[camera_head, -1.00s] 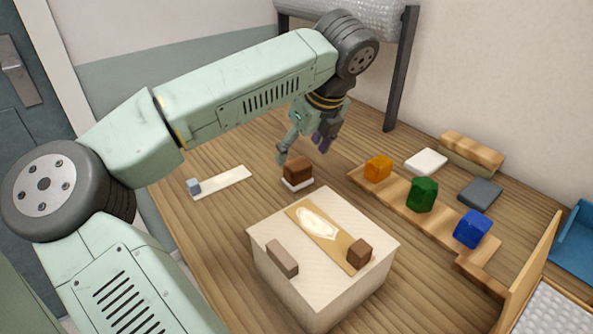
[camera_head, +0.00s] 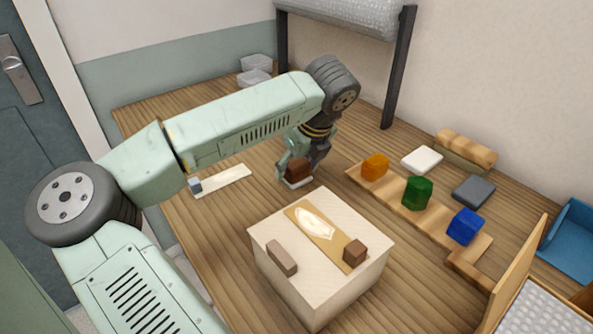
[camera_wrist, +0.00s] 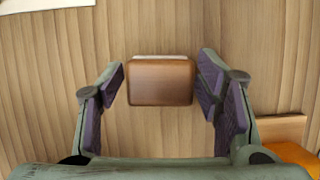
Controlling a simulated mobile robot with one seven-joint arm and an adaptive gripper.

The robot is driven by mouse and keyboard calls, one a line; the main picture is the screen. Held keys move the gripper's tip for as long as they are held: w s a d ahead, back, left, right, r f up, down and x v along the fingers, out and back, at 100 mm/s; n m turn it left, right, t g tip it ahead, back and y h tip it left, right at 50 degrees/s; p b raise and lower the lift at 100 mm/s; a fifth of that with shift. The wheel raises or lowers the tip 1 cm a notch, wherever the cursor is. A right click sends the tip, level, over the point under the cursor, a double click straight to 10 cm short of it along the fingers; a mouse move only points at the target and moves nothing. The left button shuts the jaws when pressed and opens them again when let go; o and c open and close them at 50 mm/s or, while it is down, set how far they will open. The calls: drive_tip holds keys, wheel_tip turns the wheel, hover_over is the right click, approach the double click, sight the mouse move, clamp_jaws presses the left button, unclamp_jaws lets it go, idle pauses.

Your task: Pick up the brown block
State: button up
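A brown block (camera_head: 298,169) sits on a thin white piece (camera_head: 299,184) on the wooden table. My gripper (camera_head: 301,174) is lowered over it, pointing down. In the wrist view, the brown block (camera_wrist: 161,84) lies between the two purple-padded fingers of my gripper (camera_wrist: 162,82). The fingers are apart, with a narrow gap on each side of the block, so the gripper is open. In the head view the fingers partly hide the block. A smaller dark brown block (camera_head: 355,251) lies on the pale box in front.
The pale box (camera_head: 318,287) stands close in front, carrying a grey-brown bar (camera_head: 281,258) and a tan board (camera_head: 304,217). Orange (camera_head: 375,166), green (camera_head: 417,193) and blue (camera_head: 465,227) blocks stand on a wooden strip to the right. A pale strip (camera_head: 226,181) lies left.

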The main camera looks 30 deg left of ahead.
sight(296, 162)
drive_tip(key=c, duration=1)
wheel_tip(296, 162, up, 10)
drive_tip(key=b, duration=0.2)
drive_tip(key=shift+b, duration=0.3)
drive_tip(key=o, duration=0.8)
drive_tip(key=shift+c, duration=0.2)
drive_tip(key=c, duration=0.5)
